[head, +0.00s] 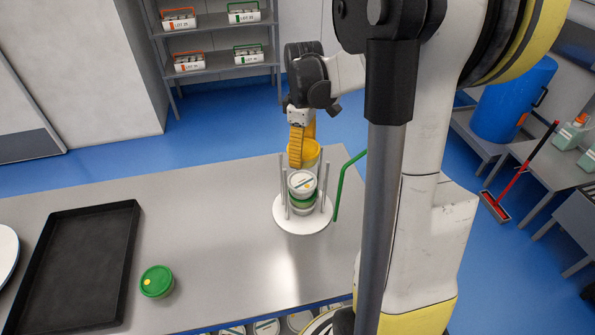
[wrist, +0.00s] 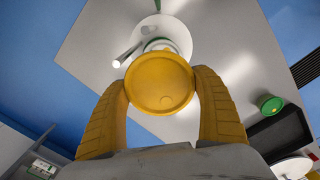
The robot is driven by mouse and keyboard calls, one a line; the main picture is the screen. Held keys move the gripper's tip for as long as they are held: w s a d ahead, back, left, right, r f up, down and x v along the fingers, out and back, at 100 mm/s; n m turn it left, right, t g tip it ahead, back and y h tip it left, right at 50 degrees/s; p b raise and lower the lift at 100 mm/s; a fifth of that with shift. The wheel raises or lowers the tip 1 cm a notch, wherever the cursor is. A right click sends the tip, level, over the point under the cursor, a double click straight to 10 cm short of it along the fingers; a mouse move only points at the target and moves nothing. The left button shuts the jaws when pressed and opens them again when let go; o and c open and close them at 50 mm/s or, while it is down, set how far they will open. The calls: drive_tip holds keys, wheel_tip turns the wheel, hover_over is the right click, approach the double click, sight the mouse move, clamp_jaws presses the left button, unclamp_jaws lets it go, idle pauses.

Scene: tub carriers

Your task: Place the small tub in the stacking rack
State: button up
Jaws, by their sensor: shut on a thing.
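My gripper (head: 303,148) is shut on a yellow round tub (wrist: 162,88), with one finger on each side of it in the wrist view. In the head view the yellow tub is partly hidden by a finger and shows just behind and above the stacking rack. The rack has a white round base (head: 291,224) and upright grey posts (head: 282,172). A stack of tubs stands between the posts, with a white-lidded tub (head: 301,181) on top and green below. I cannot tell the exact gap between the held tub and the stack.
A green-lidded tub (head: 157,280) stands on the steel table (head: 215,235), beside a black tray (head: 75,262). A green bent bar (head: 345,186) rises right of the rack. Shelves with lot boxes (head: 188,62) stand behind.

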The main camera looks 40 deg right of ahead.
sight(303, 179)
wheel_tip(303, 179, down, 8)
drive_tip(key=shift+r+b, duration=0.15)
drive_tip(key=shift+b, duration=0.65)
drive_tip(key=shift+f, duration=0.2)
drive_tip(key=o, duration=1.4)
drive_tip(key=shift+r, duration=0.1)
